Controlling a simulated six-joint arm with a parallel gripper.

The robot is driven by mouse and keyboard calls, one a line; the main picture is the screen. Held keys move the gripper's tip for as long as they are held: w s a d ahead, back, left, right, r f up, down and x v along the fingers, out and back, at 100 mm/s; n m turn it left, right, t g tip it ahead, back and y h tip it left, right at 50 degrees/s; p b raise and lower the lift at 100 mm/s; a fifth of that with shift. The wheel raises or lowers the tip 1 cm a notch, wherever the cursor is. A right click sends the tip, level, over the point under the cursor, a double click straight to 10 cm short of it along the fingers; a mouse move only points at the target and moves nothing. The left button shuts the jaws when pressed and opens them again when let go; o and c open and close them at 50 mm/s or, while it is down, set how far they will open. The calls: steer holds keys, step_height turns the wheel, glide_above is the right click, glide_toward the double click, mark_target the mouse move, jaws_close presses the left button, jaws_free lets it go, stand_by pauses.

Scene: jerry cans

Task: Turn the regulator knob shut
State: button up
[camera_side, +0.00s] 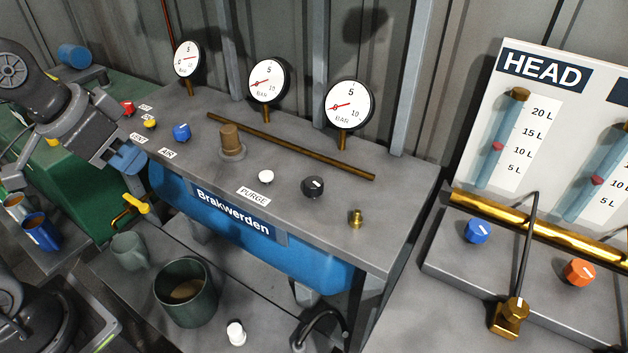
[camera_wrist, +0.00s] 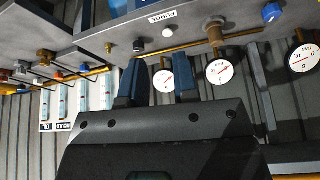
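The grey panel (camera_side: 350,225) of the blue Brakwerden unit (camera_side: 225,210) carries several controls. A black knob (camera_side: 312,186) with a white pointer mark sits right of a white button (camera_side: 266,177) near the PURGE label; it also shows in the wrist view (camera_wrist: 139,44). A blue knob (camera_side: 181,132) with a white mark sits by the AIR label. A brown cylindrical fitting (camera_side: 230,140) stands between. I cannot tell which is the regulator. My gripper (camera_side: 127,158) is off the panel's left end, touching no knob. Its two blue fingers are apart and empty in the wrist view (camera_wrist: 158,66).
Three gauges (camera_side: 267,81) on stems and a brown pipe (camera_side: 290,147) stand behind the controls. Small red (camera_side: 127,107) and yellow (camera_side: 150,123) knobs are near my arm. A yellow-handled valve (camera_side: 137,204) and a dark mug (camera_side: 185,291) are lower down. The HEAD board (camera_side: 545,70) stands right.

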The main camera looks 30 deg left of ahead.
mark_target(314, 182)
steer(key=o, duration=0.6)
steer(key=w+d+m, duration=0.1)
steer(key=w+m, duration=0.1)
steer(key=w, duration=0.2)
steer(key=w+d+m+g+h, duration=0.1)
steer(key=w+d+m, duration=0.1)
steer(key=w, duration=0.2)
steer(key=w+d+m, duration=0.1)
steer(key=w, duration=0.3)
steer(key=shift+w+d+m+g+h, duration=0.2)
steer(key=shift+w+m+g+h, duration=0.2)
steer(key=shift+o, duration=0.5)
steer(key=w+d+f+m, duration=0.2)
steer(key=w+f, duration=0.1)
steer(key=w, duration=0.2)
steer(key=w+d+f+m+g+h, duration=0.1)
steer(key=w+d+f+m, duration=0.1)
steer(key=w, duration=0.3)
steer(key=shift+w+d+f+m, duration=0.35)
steer(key=shift+f+m, duration=0.05)
steer(key=shift+f, duration=0.1)
steer(key=shift+h, duration=0.3)
steer(key=x, duration=1.4)
steer(key=shift+d+f, duration=0.1)
steer(key=shift+f, duration=0.1)
steer(key=c, duration=0.9)
